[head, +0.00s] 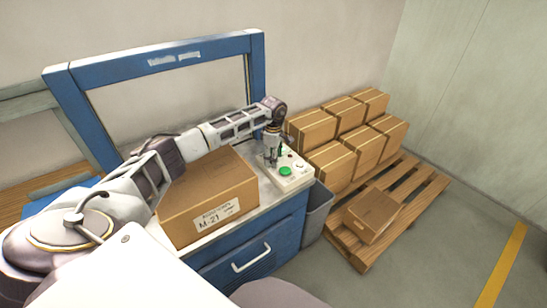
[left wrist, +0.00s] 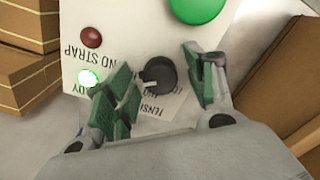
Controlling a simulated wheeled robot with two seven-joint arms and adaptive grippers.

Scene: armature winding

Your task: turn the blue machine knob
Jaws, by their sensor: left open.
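The knob (left wrist: 158,75) is round and dark, with a pale pointer line, on the white control panel (left wrist: 120,20) in the left wrist view. Its pointer slants toward the picture's lower left. My left gripper (left wrist: 160,68) is open, with green-padded fingers on either side of the knob. Contact with the knob cannot be told. In the head view my left gripper (head: 273,153) points down over the control panel (head: 297,178), which sits at the right end of the blue machine (head: 255,248). It hides the knob there. My right gripper is not in view.
The panel has a large green button (head: 285,171), a red light (left wrist: 92,37) and a lit green light (left wrist: 88,77). A carton (head: 200,200) stands on the machine under my left arm. A grey bin (head: 316,212) and a pallet (head: 420,195) with stacked cartons stand right.

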